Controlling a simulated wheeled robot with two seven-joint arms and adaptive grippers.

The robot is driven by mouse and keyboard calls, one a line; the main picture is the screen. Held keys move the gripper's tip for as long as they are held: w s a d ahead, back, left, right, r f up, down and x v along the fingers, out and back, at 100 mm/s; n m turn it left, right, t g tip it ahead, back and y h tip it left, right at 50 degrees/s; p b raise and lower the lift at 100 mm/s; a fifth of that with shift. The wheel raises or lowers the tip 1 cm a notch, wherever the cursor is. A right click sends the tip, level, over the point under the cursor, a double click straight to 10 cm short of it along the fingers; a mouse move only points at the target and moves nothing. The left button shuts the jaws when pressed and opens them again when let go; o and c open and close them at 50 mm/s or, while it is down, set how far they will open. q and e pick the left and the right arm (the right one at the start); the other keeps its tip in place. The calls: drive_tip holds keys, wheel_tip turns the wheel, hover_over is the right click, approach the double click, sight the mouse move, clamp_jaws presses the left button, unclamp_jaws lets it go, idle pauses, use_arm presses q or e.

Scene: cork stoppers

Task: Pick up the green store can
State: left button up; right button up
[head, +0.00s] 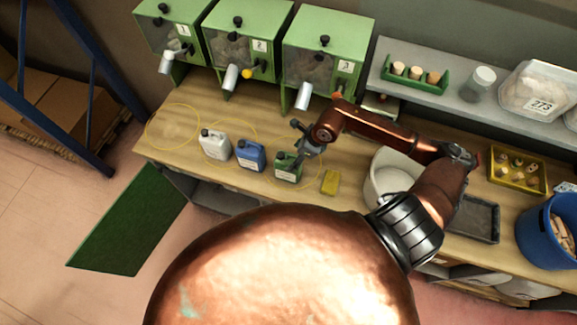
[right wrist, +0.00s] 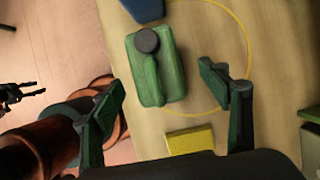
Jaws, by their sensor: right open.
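The green store can (head: 286,170) stands on the wooden bench, rightmost in a row of three cans. In the right wrist view it (right wrist: 152,72) shows from above, with a dark round cap and a handle ridge. My right gripper (head: 304,143) is above and close to it. Its fingers (right wrist: 160,78) are spread wide and empty, the can lying between and beyond them in that view. A dark two-pronged gripper, apparently my left one (right wrist: 22,92), shows at the left edge of the wrist view, prongs apart.
A blue can (head: 250,155) and a white can (head: 215,145) stand to the left. A yellow block (head: 330,182) lies just right of the green can. A white tub (head: 385,175) is further right. Green dispensers (head: 327,50) stand behind; the bench's front edge is close.

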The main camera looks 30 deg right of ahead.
drive_tip(key=p+x, duration=0.1)
drive_tip(key=x, duration=0.1)
drive_tip(key=p+x, duration=0.1)
drive_tip(key=x, duration=0.3)
drive_tip(key=shift+s+a+f+p, duration=0.2)
drive_tip(key=shift+f+p, duration=0.2)
drive_tip(key=shift+f, duration=0.05)
drive_tip(key=shift+w+f, duration=0.1)
drive_tip(key=shift+f, duration=0.3)
drive_tip(key=shift+c, duration=0.2)
clamp_jaws()
drive_tip(key=shift+w+r, duration=0.1)
drive_tip(key=shift+r, duration=0.05)
